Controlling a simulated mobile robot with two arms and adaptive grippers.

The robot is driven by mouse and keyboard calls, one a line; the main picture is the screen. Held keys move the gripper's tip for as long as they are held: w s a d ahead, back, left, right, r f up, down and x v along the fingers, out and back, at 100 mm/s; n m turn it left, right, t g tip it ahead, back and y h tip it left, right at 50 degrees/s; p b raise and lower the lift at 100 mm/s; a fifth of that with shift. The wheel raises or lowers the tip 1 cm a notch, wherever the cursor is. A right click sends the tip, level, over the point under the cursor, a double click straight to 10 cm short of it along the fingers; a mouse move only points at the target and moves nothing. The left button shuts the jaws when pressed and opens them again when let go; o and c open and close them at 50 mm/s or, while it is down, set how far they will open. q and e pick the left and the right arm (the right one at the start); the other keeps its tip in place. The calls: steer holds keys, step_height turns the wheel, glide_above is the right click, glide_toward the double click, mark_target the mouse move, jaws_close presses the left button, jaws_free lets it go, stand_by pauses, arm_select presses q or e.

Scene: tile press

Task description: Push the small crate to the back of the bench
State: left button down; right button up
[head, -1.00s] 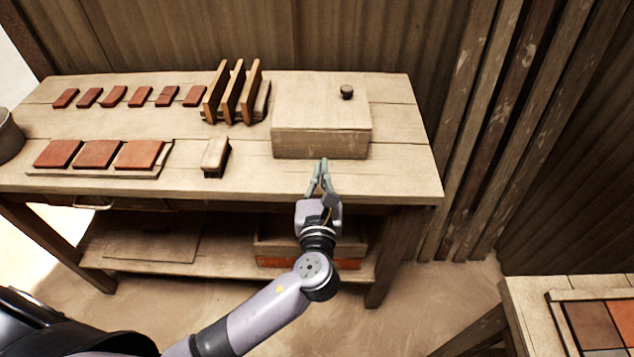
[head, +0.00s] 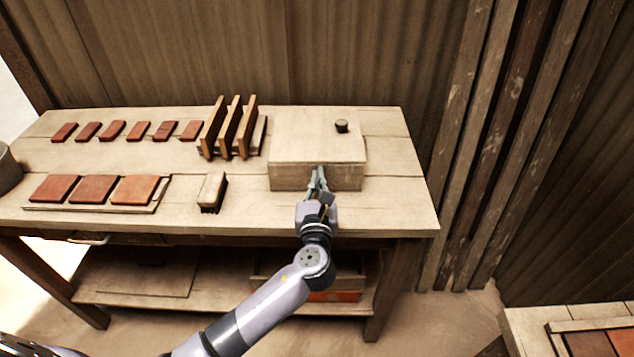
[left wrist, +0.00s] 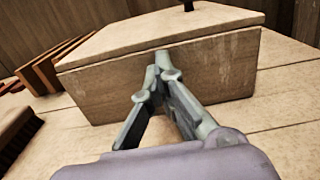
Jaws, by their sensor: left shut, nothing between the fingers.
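The small crate (head: 300,177) is a pale wooden box with a flat lid and a small dark knob (head: 341,126). It stands upright on the right part of the bench (head: 400,208). My left gripper (head: 318,172) is shut and empty, its fingertips at the middle of the crate's front face. In the left wrist view the shut fingertips (left wrist: 161,66) overlap the front face of the crate (left wrist: 105,90), just below the lid; they look touching or very close. My right gripper is not in view.
Left of the crate stand a rack of upright boards (head: 229,128) and a brush (head: 212,190). Red tiles (head: 97,188) lie farther left. A corrugated wall (head: 220,50) rises behind the bench. Bare bench top lies right of the crate.

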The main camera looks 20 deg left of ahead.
arm_select(q)
steer(key=x, duration=0.9)
steer(key=shift+w+a, duration=0.1)
steer(key=shift+w, duration=0.25)
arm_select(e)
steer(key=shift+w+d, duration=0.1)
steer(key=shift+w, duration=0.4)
arm_select(q)
steer(key=shift+a, duration=0.1)
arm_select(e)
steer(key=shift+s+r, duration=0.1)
